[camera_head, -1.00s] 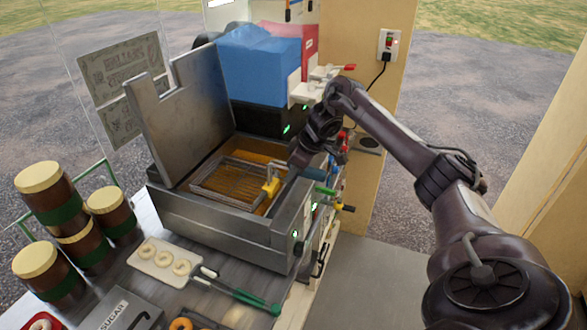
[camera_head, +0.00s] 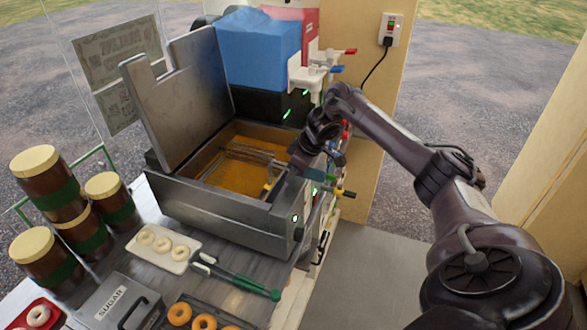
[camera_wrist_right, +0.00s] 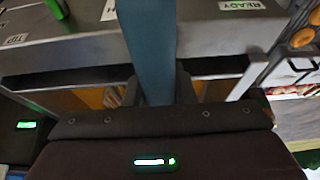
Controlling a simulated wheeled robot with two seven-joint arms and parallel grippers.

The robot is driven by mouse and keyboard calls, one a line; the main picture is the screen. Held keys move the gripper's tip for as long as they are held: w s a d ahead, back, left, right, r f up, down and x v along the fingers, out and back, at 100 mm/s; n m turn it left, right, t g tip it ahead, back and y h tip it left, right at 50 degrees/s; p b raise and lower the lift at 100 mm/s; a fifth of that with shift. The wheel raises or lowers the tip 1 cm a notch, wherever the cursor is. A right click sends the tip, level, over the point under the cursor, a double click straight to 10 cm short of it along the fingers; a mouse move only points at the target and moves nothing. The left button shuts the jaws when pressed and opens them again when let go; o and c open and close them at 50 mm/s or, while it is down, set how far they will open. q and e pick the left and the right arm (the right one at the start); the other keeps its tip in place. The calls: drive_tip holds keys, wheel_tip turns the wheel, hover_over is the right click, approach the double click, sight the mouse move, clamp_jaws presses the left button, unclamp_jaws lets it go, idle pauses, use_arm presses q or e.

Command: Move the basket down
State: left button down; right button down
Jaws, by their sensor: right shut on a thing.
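The wire basket (camera_head: 252,154) sits in the open fryer (camera_head: 215,218). Its rim shows toward the back of the well; much of it is hard to make out against the orange oil (camera_head: 233,184). A yellow piece (camera_head: 268,186) shows at the basket's right side. My right gripper (camera_head: 300,160) is at the fryer's right edge. In the right wrist view it is shut on a blue bar-shaped handle (camera_wrist_right: 146,50). Whether that handle joins the basket is hidden. My left gripper is out of view.
The raised lid (camera_head: 178,90) stands behind the well. Blue box (camera_head: 258,48) and taps (camera_head: 312,75) are at the back. Levers, one yellow (camera_head: 343,194), project on the right. A doughnut tray (camera_head: 160,247), tongs (camera_head: 237,277) and jars (camera_head: 45,190) are in front and left.

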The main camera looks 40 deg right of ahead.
drive_tip(key=shift+f, duration=0.5)
drive_tip(key=c, duration=1.2)
unclamp_jaws()
drive_tip(key=shift+o, duration=0.4)
drive_tip(key=shift+s, duration=0.1)
